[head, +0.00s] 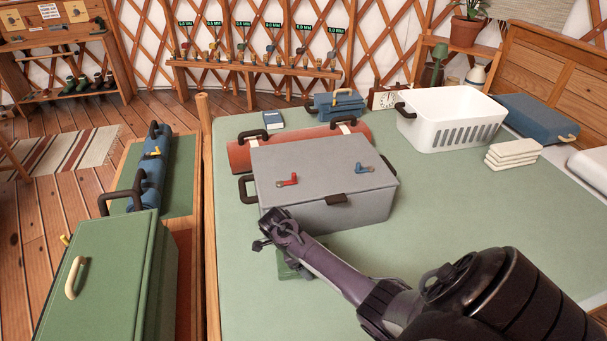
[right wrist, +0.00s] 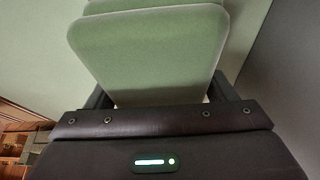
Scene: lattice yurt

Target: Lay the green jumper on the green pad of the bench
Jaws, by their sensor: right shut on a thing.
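The green jumper (head: 291,270) is a folded green bundle, mostly hidden under my right gripper (head: 277,247) in the head view. In the right wrist view the jumper (right wrist: 150,50) fills the space between the fingers, and my right gripper (right wrist: 160,98) is shut on it. It is close to the large green-topped surface, beside the front of the grey case; I cannot tell whether it touches the surface. The bench with the green pad (head: 182,185) is at the left, with a blue roll (head: 152,172) lying along it. My left gripper is not in view.
A grey case (head: 320,215) stands just behind my right gripper, with a red roll (head: 240,155) behind it. A large green box (head: 110,270) stands at the bench's near end. A wooden post (head: 204,112) rises between bench and surface. A white basket (head: 450,120) stands farther right.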

